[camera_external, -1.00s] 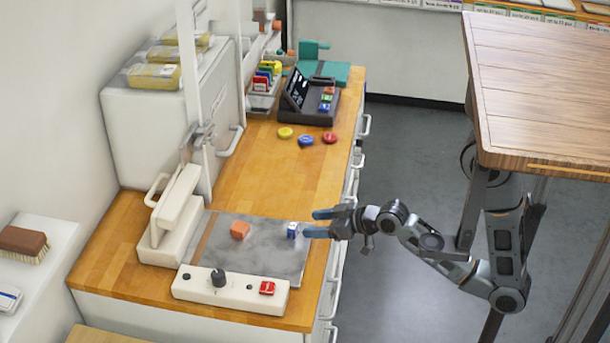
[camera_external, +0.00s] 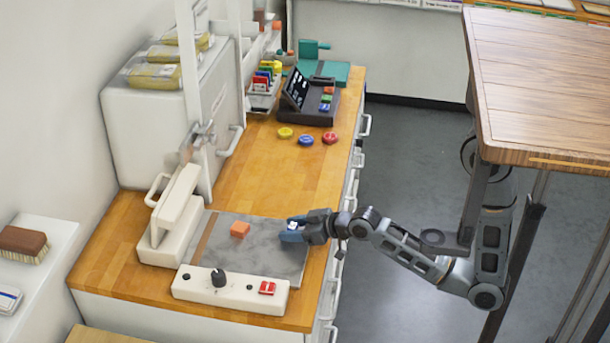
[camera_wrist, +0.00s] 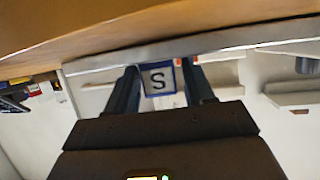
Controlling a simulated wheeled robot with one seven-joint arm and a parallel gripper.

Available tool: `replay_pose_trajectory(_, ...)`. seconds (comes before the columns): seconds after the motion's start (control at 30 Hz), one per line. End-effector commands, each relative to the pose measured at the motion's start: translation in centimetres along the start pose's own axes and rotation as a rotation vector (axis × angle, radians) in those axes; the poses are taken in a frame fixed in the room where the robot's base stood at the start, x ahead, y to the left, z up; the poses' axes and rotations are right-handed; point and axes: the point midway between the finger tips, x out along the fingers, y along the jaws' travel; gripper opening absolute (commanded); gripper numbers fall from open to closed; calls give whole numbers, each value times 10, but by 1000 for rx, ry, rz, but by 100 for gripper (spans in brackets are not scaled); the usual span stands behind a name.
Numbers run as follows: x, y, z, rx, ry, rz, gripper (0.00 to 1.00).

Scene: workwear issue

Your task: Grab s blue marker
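In the external view the marker (camera_external: 292,225) is at the right part of the grey slab (camera_external: 262,262), partly hidden by my fingers. My gripper (camera_external: 290,231) reaches in from the right, low over the slab, with one finger on each side of the marker. In the wrist view my gripper (camera_wrist: 161,85) looks open around it, with a narrow gap at the right finger.
An orange block (camera_external: 240,230) sits on the slab, left of the marker. A white control bar (camera_external: 245,291) with a black knob and red switch lies in front. A white press (camera_external: 177,215) stands left. Yellow, blue and red discs (camera_external: 305,140) lie farther back on the counter.

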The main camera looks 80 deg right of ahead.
Motion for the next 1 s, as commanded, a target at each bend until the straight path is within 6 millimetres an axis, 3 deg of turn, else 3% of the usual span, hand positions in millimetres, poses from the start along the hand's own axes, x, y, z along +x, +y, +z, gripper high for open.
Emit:
replay_pose_trajectory(0.43, 0, 0, 0, 0, 0, 0, 10)
replay_pose_trajectory(0.77, -1, 0, -4, 0, 2, 0, 9)
replay_pose_trajectory(1.0, -11, 0, -30, -2, 5, -1, 9)
